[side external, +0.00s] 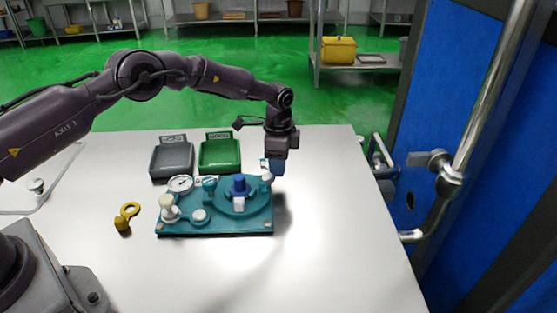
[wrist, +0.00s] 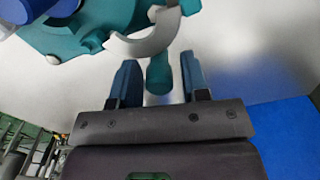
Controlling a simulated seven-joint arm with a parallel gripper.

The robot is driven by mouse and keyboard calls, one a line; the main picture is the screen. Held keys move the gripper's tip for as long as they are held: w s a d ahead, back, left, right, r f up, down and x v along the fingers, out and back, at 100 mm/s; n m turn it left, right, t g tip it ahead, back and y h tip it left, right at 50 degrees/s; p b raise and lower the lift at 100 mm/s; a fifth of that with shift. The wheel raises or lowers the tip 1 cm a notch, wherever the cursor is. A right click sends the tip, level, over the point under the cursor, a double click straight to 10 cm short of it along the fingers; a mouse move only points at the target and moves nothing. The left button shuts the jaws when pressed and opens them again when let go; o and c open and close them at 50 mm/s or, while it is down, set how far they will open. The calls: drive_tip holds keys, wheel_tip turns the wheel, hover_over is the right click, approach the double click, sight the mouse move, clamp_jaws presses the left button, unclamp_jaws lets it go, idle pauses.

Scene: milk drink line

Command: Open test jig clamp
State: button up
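The teal test jig (side external: 215,221) sits on the table, with a blue part (side external: 239,184) on its round station. In the wrist view, a grey curved clamp piece (wrist: 148,40) lies at the jig's edge (wrist: 100,28), with a teal post-like handle (wrist: 159,76) beside it. My gripper (side external: 274,167) is at the jig's right rear corner. In the wrist view, the two blue fingers of my gripper (wrist: 159,66) stand apart on either side of the teal handle, with narrow gaps visible. The handle's contact with the clamp piece is unclear.
A grey tray (side external: 172,159) and a green tray (side external: 220,154) stand behind the jig. A round gauge (side external: 180,184) is at its back left. A yellow ring-shaped item (side external: 127,217) lies left of it. The table's right side (side external: 340,220) is clear. A blue door (side external: 470,150) stands beyond.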

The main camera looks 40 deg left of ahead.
drive_tip(key=shift+o, duration=0.5)
wheel_tip(320, 180, up, 13)
idle(0.5)
drive_tip(key=s+a+r+n+t, duration=0.1)
drive_tip(key=s+r, duration=0.4)
drive_tip(key=s, duration=0.7)
drive_tip(key=s+a+r+n+t, duration=0.1)
drive_tip(key=s+r+n, duration=0.5)
drive_tip(key=s, duration=0.6)
drive_tip(key=s+a+r+n+t, duration=0.1)
drive_tip(key=s+r+n+t, duration=0.2)
drive_tip(key=s, duration=1)
wheel_tip(320, 180, up, 3)
drive_tip(key=shift+f+n+t, duration=0.1)
drive_tip(key=shift+n+t, duration=0.2)
drive_tip(key=shift+n, duration=0.2)
